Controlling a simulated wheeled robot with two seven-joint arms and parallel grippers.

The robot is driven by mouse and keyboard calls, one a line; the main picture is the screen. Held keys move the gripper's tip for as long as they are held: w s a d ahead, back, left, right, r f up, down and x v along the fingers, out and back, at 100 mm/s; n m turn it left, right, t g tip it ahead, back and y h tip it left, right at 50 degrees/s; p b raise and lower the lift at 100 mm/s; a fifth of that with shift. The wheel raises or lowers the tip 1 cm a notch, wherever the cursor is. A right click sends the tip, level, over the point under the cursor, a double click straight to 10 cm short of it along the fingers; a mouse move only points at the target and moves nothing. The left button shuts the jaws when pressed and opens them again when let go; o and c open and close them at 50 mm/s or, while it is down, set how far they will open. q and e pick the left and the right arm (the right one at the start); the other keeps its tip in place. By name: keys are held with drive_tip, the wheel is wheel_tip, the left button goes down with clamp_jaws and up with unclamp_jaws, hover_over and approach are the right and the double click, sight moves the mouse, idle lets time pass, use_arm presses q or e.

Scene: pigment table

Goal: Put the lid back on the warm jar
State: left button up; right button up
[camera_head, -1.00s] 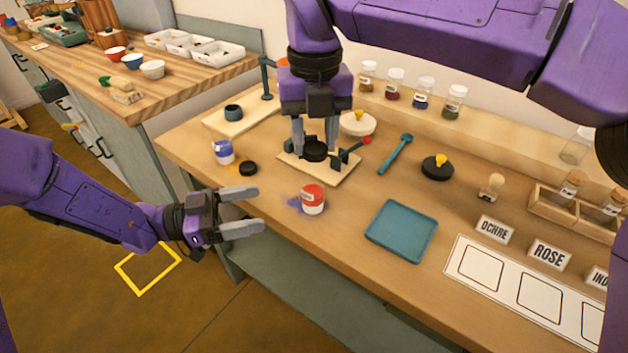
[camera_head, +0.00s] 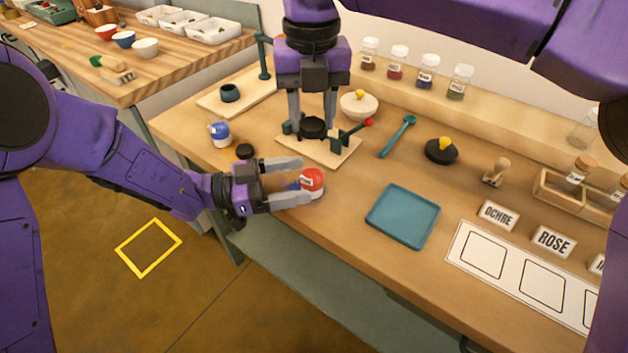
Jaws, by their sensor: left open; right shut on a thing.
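The red jar (camera_head: 313,179), taken as the warm one, stands near the table's front edge, with a pale label. Its top looks open in the earlier frame; now it is partly behind my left gripper (camera_head: 304,181). That gripper is open, with one finger on the far side of the jar and one on the near side; contact cannot be told. My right gripper (camera_head: 313,118) points down and is shut on a round black lid (camera_head: 313,129) over a wooden board (camera_head: 341,152) with a red-knobbed lever. Another black lid (camera_head: 245,151) lies beside the blue jar (camera_head: 219,134).
A teal tray (camera_head: 403,216) lies right of the red jar. Behind are a teal spoon (camera_head: 398,136), a white bowl (camera_head: 359,106) and a black disc with a yellow knob (camera_head: 441,151). Name cards and a white sheet (camera_head: 520,283) fill the right front.

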use_arm(q)
drive_tip(key=d, duration=0.1)
drive_tip(key=w+d, duration=0.1)
drive_tip(key=d, duration=0.1)
drive_tip(key=shift+d+f, duration=0.1)
use_arm(e)
drive_tip(key=shift+w+f, duration=0.1)
drive_tip(key=shift+w, duration=0.05)
use_arm(q)
drive_tip(key=shift+s+d, duration=0.1)
drive_tip(key=shift+d, duration=0.15)
drive_tip(key=c, duration=1.5)
clamp_jaws()
use_arm(e)
hover_over(312, 162)
drive_tip(key=shift+f, duration=2.45)
drive_tip(key=shift+f, duration=0.1)
drive_tip(key=shift+f, duration=0.8)
drive_tip(key=shift+f, duration=0.55)
